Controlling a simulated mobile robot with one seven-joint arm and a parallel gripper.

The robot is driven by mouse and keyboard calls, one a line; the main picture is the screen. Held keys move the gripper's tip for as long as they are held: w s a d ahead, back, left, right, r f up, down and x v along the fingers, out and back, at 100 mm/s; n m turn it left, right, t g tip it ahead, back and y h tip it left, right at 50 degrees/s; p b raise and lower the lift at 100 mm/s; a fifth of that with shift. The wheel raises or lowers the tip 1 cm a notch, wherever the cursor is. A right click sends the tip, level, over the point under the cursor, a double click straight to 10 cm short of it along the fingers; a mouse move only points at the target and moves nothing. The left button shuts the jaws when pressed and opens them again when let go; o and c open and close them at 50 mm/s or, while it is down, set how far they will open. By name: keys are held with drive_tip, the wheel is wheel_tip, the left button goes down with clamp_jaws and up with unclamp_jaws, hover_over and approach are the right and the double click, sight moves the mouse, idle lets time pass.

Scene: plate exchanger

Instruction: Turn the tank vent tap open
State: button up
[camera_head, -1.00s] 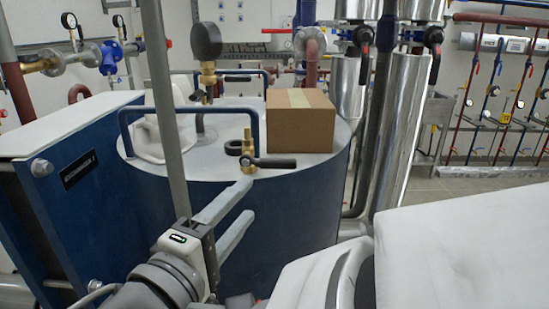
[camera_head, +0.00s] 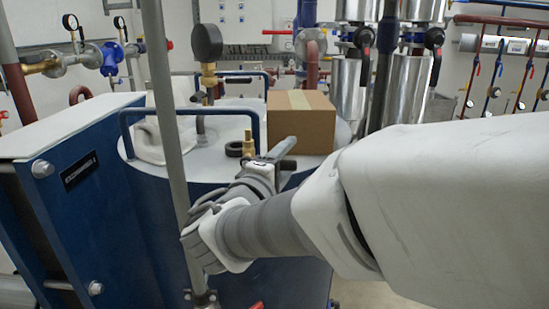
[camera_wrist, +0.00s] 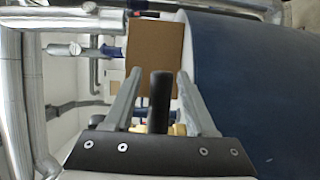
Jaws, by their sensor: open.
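The tank vent tap is a small brass valve (camera_head: 248,142) on top of the blue tank (camera_head: 130,200). Its black lever (camera_wrist: 158,100) shows in the wrist view, with some brass (camera_wrist: 178,129) at its base. My gripper (camera_wrist: 160,76) is open, with one finger on each side of the lever and a visible gap on both sides. In the head view my gripper (camera_head: 285,149) is just right of the brass body and hides much of the lever.
A cardboard box (camera_head: 302,125) stands on the tank lid close beyond my fingers. A grey vertical pole (camera_head: 165,110) stands in front of the tank.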

drive_tip(key=shift+w, duration=0.15)
clamp_jaws()
idle(1.4)
